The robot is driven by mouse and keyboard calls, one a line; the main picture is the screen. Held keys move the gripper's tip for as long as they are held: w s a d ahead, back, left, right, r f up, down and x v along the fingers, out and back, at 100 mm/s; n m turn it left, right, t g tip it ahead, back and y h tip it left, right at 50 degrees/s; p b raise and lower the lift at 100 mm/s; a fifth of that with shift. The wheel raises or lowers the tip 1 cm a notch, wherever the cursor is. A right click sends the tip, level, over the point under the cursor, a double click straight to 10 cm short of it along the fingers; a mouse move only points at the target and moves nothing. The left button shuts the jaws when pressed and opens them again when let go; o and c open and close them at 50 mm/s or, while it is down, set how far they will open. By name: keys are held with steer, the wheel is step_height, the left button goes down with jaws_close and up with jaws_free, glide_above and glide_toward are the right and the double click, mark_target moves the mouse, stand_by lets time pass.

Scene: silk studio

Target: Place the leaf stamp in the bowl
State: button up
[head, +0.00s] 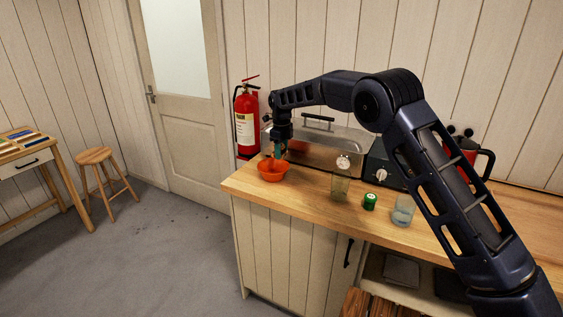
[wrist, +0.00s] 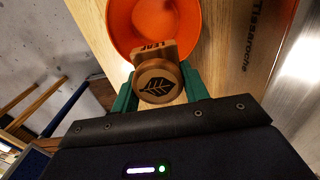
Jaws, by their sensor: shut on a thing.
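The leaf stamp (wrist: 158,82) is brown, with a dark leaf mark on its round face and the word LEAF on its block. My gripper (wrist: 159,92) is shut on it, with a green finger on each side. The orange bowl (wrist: 195,40) is just beyond the stamp in the wrist view, and the stamp's far part overlaps the bowl's near rim in that picture. In the head view the bowl (head: 273,175) stands on the left end of the counter, with my gripper (head: 277,152) above it. I cannot tell the stamp's exact height over the bowl.
The wooden counter (head: 320,203) ends just left of the bowl. A metal steamer box (head: 325,145) stands behind it. A red fire extinguisher (head: 246,120) is behind the counter's left end.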

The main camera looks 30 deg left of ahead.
mark_target(282, 146)
steer(key=shift+f, duration=2.55)
steer(key=shift+f, duration=0.6)
steer(key=o, duration=1)
step_height(282, 146, up, 13)
steer(key=shift+r, duration=0.15)
steer(key=shift+d, duration=0.1)
